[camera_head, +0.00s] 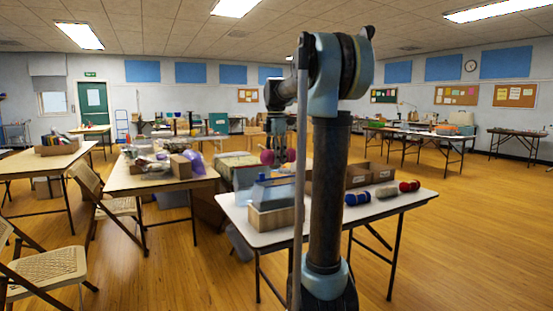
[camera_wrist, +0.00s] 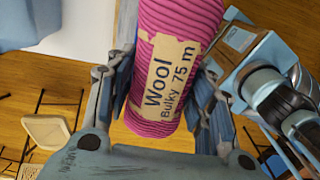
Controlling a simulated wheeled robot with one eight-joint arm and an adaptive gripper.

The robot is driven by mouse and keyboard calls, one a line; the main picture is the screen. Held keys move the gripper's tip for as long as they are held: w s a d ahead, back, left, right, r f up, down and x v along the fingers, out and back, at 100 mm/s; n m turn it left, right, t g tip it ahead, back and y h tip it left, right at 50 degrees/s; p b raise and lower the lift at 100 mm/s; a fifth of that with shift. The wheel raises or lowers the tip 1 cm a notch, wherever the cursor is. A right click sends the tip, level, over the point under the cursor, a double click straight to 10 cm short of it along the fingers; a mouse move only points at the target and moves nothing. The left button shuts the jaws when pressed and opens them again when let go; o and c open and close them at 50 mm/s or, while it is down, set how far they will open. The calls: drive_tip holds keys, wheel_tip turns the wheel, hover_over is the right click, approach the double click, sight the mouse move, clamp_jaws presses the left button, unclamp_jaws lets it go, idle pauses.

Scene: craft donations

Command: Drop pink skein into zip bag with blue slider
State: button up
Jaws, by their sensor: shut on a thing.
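The pink skein (camera_wrist: 178,62) with a tan "Wool Bulky 75 m" label is between the fingers of my gripper (camera_wrist: 165,100), which is shut on it. In the head view the skein (camera_head: 267,157) sticks out on both sides of my gripper (camera_head: 279,152), raised above the white table's far side. Clear bluish bag-like shapes (camera_head: 244,183) with blue upper parts stand upright at the table's left end, by a wooden block (camera_head: 276,218). The skein is apart from them, above and behind in the picture. The slider is too small to tell.
On the white table (camera_head: 330,219), right of my arm, are open cardboard boxes (camera_head: 357,176), a blue skein (camera_head: 357,199), a grey-beige skein (camera_head: 386,192) and a red skein (camera_head: 409,186). A cluttered table (camera_head: 150,183) and folding chairs (camera_head: 45,268) stand left. My arm hides the table's middle.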

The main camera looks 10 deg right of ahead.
drive_tip(key=shift+d, duration=0.15)
drive_tip(key=shift+f, duration=0.2)
wheel_tip(320, 180, down, 6)
idle(0.9)
drive_tip(key=shift+f, duration=0.1)
drive_tip(key=o, duration=1.1)
drive_tip(key=r, duration=1.2)
drive_tip(key=shift+w, duration=0.25)
